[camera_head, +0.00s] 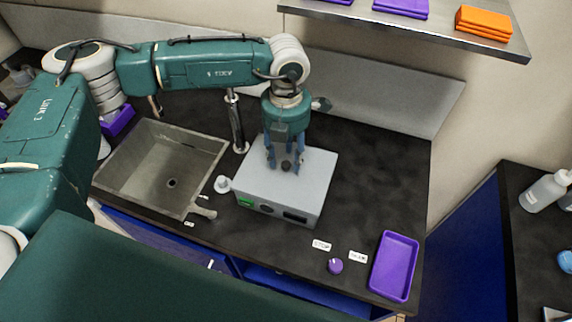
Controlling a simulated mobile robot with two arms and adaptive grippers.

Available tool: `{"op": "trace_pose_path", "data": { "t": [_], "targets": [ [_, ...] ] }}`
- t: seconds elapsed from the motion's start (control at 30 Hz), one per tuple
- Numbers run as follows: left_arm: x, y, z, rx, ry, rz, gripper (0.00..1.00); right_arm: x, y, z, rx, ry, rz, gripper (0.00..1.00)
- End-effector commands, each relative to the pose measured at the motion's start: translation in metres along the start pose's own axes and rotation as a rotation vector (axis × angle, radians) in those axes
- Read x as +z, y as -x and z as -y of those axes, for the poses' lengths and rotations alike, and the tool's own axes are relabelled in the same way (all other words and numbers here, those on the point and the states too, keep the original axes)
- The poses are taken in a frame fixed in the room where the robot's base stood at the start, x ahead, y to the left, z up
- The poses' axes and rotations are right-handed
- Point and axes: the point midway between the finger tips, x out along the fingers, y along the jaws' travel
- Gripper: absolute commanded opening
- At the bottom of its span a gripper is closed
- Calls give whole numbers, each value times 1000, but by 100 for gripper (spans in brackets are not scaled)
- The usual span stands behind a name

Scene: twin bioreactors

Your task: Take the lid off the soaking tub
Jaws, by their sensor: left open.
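The soaking tub appears to be the grey box (262,206) on the dark counter, with a green display and dark panels on its front. A flat pale grey lid (315,168) covers its top, with a small dark knob (286,166) near the middle. My left gripper (286,163) points down over the lid, its blue fingers apart on either side of the knob. I cannot tell whether the fingers touch the knob. My right gripper is not in view.
A sink (150,165) and tap (236,125) are left of the tub. A shelf (420,28) with folded cloths hangs above. The counter right of the tub is clear.

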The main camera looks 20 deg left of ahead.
Motion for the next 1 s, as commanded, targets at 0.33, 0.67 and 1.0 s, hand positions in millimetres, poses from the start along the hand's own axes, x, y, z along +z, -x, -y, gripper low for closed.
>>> {"op": "trace_pose_path", "data": {
  "t": [0.33, 0.67, 1.0],
  "targets": [
    [1, -27, -1, -1, 0, 1, 41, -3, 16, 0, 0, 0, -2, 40],
    [1, -27, -1, -1, 0, 1, 0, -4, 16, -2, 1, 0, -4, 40],
    [2, -25, -1, -1, 1, 3, 0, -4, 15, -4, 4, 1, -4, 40]
  ]
}}
